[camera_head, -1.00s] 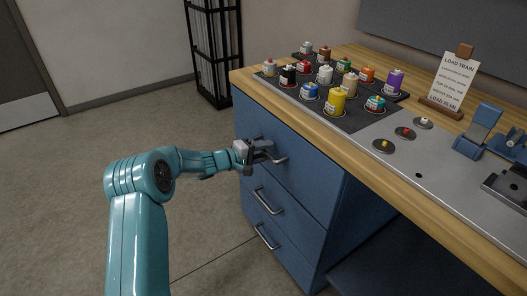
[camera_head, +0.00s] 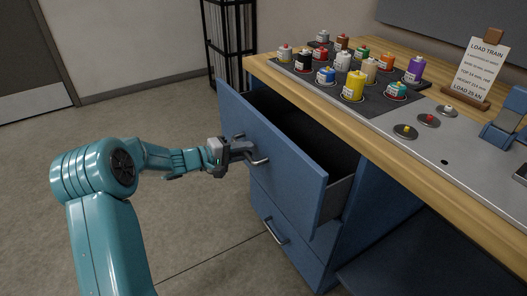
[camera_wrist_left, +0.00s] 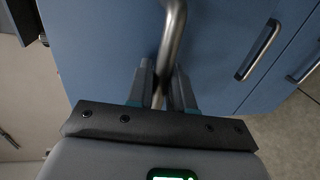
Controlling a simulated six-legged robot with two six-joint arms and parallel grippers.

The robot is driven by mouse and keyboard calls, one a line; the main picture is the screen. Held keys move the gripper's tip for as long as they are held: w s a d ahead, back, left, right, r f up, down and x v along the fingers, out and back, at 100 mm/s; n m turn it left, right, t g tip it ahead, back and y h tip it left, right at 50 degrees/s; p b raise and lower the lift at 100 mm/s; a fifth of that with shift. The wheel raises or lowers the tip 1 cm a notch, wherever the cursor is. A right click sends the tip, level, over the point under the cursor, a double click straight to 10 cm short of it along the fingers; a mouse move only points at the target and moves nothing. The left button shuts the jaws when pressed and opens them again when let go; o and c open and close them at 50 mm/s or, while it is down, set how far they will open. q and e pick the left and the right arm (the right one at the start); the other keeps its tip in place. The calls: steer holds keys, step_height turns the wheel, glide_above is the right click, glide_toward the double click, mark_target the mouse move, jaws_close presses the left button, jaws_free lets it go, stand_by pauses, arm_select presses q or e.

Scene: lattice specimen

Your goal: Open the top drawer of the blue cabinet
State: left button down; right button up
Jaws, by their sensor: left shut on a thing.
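The blue cabinet (camera_head: 372,210) stands under the workbench. Its top drawer (camera_head: 285,160) is pulled well out, and its dark inside shows from above. My left gripper (camera_head: 240,151) is shut on the top drawer's metal handle (camera_head: 259,161), at the front of the drawer. In the left wrist view, the fingers of my left gripper (camera_wrist_left: 161,88) sit on both sides of the handle bar (camera_wrist_left: 173,35), with the blue drawer front behind it. The right gripper is not in view.
A lower drawer handle (camera_head: 275,232) shows below; that drawer is shut. The wooden benchtop (camera_head: 330,108) holds several coloured weights on a dark mat and a sign (camera_head: 479,68). A black rack (camera_head: 228,45) stands behind. The floor (camera_head: 190,225) in front is clear.

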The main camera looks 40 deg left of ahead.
arm_select(q)
steer(key=f+b+v, duration=0.2)
steer(key=v, duration=0.8)
steer(key=f+b+v, duration=0.2)
steer(key=v, duration=0.8)
steer(key=shift+b+v, duration=0.35)
steer(key=shift+v, duration=0.45)
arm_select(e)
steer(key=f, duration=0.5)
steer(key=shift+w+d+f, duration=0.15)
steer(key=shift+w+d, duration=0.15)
arm_select(q)
steer(key=c, duration=1.2)
jaws_free()
steer(key=shift+o, duration=0.2)
steer(key=p+v, duration=0.4)
steer(key=v, duration=1.2)
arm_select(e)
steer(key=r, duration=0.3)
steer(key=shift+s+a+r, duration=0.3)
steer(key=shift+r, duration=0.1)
